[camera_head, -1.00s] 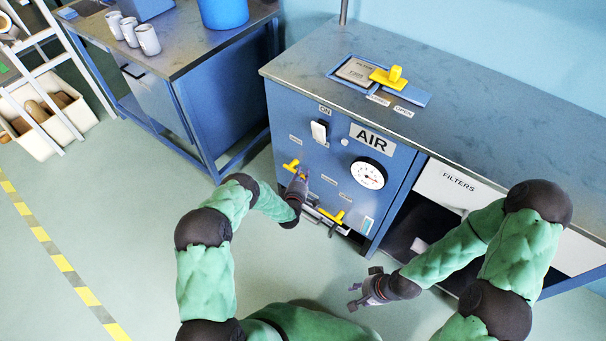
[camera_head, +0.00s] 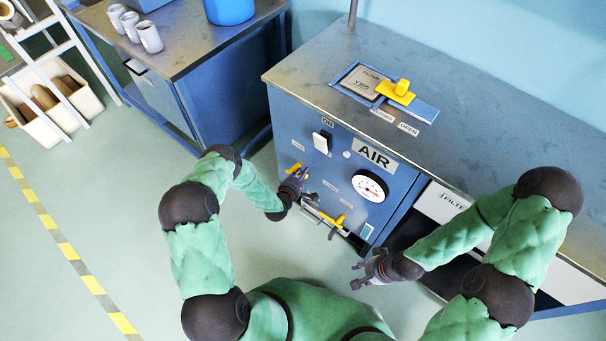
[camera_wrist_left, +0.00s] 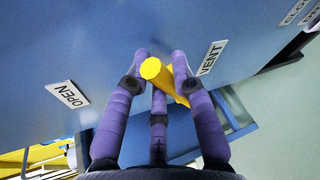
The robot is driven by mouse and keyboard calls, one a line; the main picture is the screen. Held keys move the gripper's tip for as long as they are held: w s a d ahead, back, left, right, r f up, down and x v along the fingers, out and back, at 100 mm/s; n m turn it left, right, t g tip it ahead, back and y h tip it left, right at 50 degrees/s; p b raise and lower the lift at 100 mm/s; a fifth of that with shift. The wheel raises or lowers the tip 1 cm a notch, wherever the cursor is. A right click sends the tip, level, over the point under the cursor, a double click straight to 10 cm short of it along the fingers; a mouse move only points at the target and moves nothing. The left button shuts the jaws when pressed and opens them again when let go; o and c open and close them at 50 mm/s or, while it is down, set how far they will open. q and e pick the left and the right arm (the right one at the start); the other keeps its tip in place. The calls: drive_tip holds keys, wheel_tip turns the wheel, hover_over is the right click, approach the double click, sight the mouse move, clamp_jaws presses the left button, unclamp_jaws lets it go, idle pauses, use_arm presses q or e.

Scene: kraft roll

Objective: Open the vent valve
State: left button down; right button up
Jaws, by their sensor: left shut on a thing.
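The vent valve's yellow handle (camera_wrist_left: 168,82) is between the purple fingers of my left gripper (camera_wrist_left: 158,72) in the left wrist view. The fingers are shut on it, one on each side. A VENT label (camera_wrist_left: 212,57) is to its right and an OPEN label (camera_wrist_left: 67,93) to its left. In the head view the left gripper (camera_head: 300,178) is at the left of the blue AIR panel (camera_head: 334,165), with a yellow handle part (camera_head: 296,167) showing just above it. My right gripper (camera_head: 360,275) is open and empty, low in front of the bench.
A second yellow handle (camera_head: 338,220) is low on the panel, right of the left gripper. A white switch (camera_head: 322,142) and a gauge (camera_head: 370,186) are above. A yellow-handled slide (camera_head: 397,91) sits on the benchtop.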

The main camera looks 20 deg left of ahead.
idle(0.3)
use_arm(q)
drive_tip(key=c, duration=1)
unclamp_jaws()
drive_tip(key=shift+a+r, duration=0.1)
drive_tip(key=v, duration=1.2)
drive_tip(key=shift+a, duration=0.1)
